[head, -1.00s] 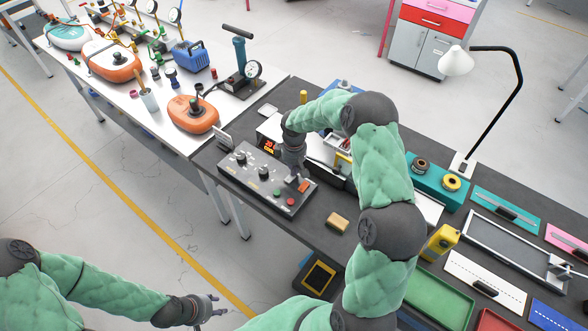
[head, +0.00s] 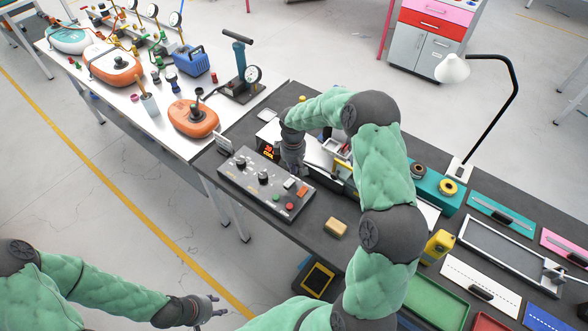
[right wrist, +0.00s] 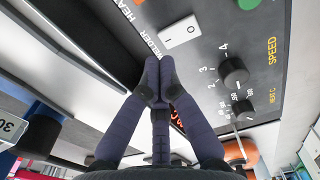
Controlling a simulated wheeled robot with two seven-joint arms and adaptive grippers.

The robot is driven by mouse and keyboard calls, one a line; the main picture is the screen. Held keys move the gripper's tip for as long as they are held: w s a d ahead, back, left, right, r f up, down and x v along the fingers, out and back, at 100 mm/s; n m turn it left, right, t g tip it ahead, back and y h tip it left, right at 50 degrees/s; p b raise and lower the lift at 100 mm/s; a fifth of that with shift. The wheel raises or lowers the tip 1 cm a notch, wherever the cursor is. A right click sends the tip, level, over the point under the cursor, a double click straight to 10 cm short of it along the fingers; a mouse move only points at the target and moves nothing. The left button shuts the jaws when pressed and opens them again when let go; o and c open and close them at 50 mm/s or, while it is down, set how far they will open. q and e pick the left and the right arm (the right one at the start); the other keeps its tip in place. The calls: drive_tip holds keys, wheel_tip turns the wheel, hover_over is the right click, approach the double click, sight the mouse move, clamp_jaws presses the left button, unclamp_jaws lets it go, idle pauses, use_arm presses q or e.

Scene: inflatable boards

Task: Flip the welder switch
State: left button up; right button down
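The grey control panel (head: 240,180) lies along the near left edge of the dark bench. It carries dials, a green and a red button, an orange control and the white welder switch (head: 289,183). In the right wrist view the switch (right wrist: 180,31) is a white rocker marked O and I beside the word WELDER. My right gripper (right wrist: 160,72) is shut and empty, its fingertips together. They appear just short of the switch in that view, with no clear contact. In the head view the right gripper (head: 293,168) is beside the panel's far edge. My left gripper (head: 217,306) is open and empty, away from the bench.
A tan block (head: 335,227) lies on the bench to the right of the panel. A white table (head: 140,100) with orange inflatable items adjoins at the left. Open floor lies in front of the bench.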

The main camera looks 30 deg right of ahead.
wheel_tip(320, 180, up, 12)
drive_tip(key=d+p, duration=0.1)
drive_tip(key=shift+w+d+f, duration=0.15)
drive_tip(key=shift+w+d, duration=0.15)
idle(0.4)
